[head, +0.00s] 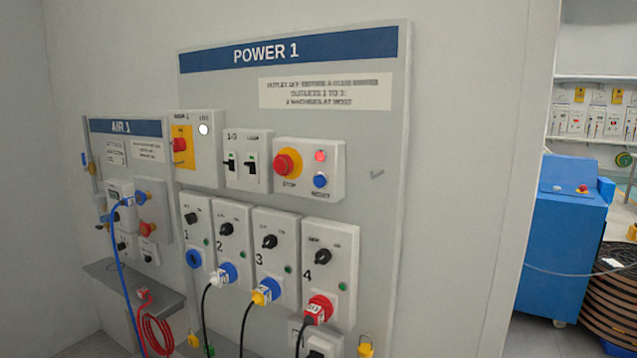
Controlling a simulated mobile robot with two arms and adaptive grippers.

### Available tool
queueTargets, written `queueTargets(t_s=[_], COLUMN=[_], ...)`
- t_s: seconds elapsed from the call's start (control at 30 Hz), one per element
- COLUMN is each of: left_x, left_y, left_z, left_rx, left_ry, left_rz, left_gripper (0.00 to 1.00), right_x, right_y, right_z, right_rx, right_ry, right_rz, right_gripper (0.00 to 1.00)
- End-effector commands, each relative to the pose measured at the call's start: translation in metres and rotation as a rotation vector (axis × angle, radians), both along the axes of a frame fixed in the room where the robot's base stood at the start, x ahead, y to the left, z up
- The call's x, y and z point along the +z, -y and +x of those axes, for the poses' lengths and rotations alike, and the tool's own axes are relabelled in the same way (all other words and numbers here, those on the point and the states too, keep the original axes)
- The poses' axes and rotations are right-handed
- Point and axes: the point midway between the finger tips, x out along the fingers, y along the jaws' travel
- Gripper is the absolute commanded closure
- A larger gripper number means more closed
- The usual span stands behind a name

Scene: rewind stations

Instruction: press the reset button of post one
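The POWER 1 panel (390,150) is on the wall in front of me. On its stop box (335,185), a red mushroom stop button (287,164) on a yellow ring is at the left. The blue reset button (320,180) is at the lower right, with a label reading RESET below it. A red lamp (320,156) above the button looks lit. Nothing covers the button. Neither of my grippers is in view.
Below are numbered outlets with plugs and hanging cables, including outlet 4 (340,243). A yellow isolator (182,146) and a breaker box (247,173) are left of the stop box. The AIR 1 panel (100,145) and a shelf (115,275) are farther left. A blue machine (560,240) stands right.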

Motion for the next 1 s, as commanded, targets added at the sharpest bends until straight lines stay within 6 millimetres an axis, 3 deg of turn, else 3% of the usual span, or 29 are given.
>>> queueTargets(t_s=[0.03, 0.4, 1.0], left_x=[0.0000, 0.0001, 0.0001], left_y=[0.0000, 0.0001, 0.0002], left_z=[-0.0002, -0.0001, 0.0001], left_rx=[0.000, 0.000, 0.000], left_ry=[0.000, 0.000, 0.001], left_rz=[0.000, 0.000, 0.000], left_gripper=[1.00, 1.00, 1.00], right_x=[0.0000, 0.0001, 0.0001], right_y=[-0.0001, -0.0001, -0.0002], right_z=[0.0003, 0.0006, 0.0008], right_rx=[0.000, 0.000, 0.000], right_ry=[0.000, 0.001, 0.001], right_rz=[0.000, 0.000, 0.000], right_gripper=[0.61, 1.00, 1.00])
